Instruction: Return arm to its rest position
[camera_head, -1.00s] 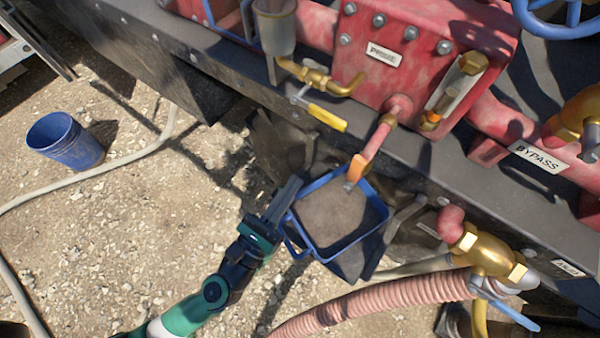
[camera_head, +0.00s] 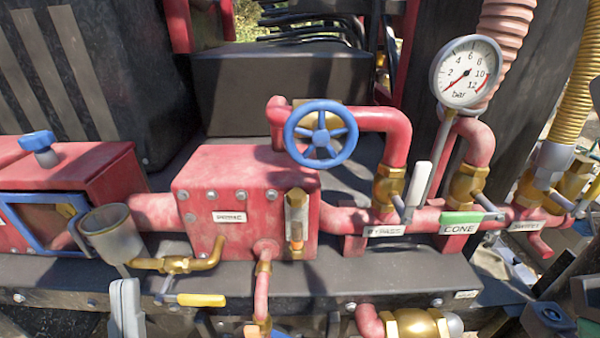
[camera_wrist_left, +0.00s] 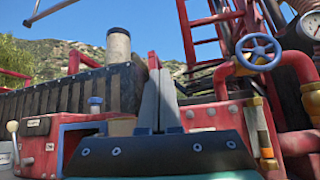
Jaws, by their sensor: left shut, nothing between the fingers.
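My left gripper (camera_head: 125,300) rises from the bottom edge of the head view, at the lower left. Its two grey fingers point up and lie together with nothing between them. They stand in front of the dark ledge, right below the grey funnel cup (camera_head: 112,233). In the left wrist view the shut fingers (camera_wrist_left: 160,100) point up in front of the red machine. Dark and green parts at the lower right of the head view look like my right arm; its fingers cannot be made out.
The red tank (camera_head: 247,200) with its pipes, a blue handwheel (camera_head: 321,134) and a pressure gauge (camera_head: 467,71) fill the middle and right. A yellow-handled valve (camera_head: 201,299) juts out just right of my left gripper. A red box with a blue-framed opening (camera_head: 42,237) is at the left.

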